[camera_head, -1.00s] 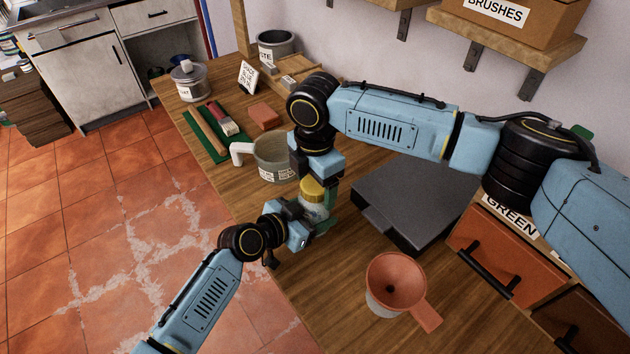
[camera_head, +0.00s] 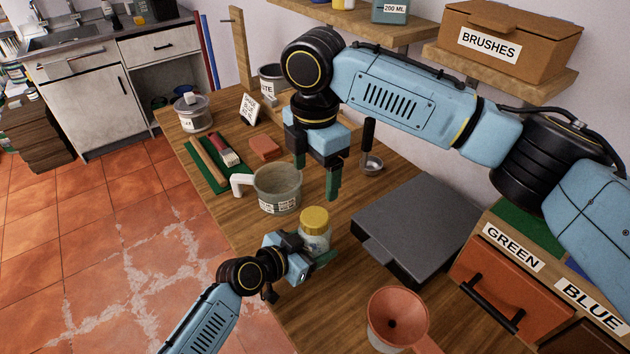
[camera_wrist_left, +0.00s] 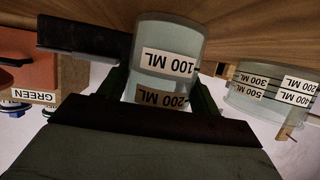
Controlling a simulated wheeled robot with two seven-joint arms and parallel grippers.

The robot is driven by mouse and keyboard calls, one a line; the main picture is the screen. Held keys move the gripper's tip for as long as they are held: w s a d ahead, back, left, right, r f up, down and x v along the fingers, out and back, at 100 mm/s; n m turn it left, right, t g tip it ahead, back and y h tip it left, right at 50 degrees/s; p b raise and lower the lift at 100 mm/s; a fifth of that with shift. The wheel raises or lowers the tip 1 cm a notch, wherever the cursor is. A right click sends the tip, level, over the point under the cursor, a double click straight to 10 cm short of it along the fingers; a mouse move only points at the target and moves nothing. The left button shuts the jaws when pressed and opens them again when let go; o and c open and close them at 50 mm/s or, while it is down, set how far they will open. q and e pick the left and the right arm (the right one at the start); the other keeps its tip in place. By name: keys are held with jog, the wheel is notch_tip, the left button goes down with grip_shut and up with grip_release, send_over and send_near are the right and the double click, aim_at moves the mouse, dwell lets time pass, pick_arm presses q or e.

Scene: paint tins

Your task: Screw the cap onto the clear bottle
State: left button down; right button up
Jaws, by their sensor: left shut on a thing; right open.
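The clear bottle (camera_head: 315,239) stands near the front edge of the bench, upright, with the yellow cap (camera_head: 315,219) sitting on its top. My left gripper (camera_head: 312,258) is shut on the bottle's body; the left wrist view shows the bottle (camera_wrist_left: 168,62) between its fingers, with 100 ML and 200 ML labels. The cap is out of sight in the left wrist view. I cannot tell how tightly the cap is on. My right gripper (camera_head: 317,180) is open and empty, above and behind the bottle, with its green fingers pointing down, apart from the cap.
A measuring jug (camera_head: 277,190) stands close behind the bottle. A dark grey flat box (camera_head: 420,225) lies to the right. A terracotta funnel (camera_head: 398,318) is at the front right. A ladle (camera_head: 371,165) stands behind my right gripper. A brush and stick lie on a green mat (camera_head: 221,179).

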pick_arm(q)
jog(key=shift+c, duration=1.2)
grip_release()
jog(key=p+v, duration=0.1)
jog(key=v, duration=1.2)
jog(key=shift+s+a, duration=0.1)
jog(key=shift+s, duration=0.05)
